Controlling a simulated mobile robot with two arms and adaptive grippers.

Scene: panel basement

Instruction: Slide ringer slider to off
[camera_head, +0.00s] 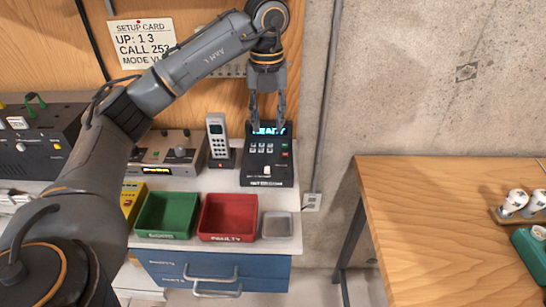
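A black desk unit (256,178) with a lit blue display (268,130) stands at the back of the white counter. It has small buttons and a pale slider-like knob (267,170) near its front; I cannot read a ringer label or its off mark. A grey cordless handset (217,137) stands upright in a dark base just left of the unit. My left gripper (267,122) points down over the unit's back edge, in front of the display. Its two fingers are apart with nothing between them. I cannot tell if they touch the unit. My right gripper is not in view.
A green bin (166,235), a red bin (228,237) and a small grey tray (277,235) line the counter's front. A grey device with knobs (180,152) stands left of the handset. A concrete wall and wooden table (450,215) lie right.

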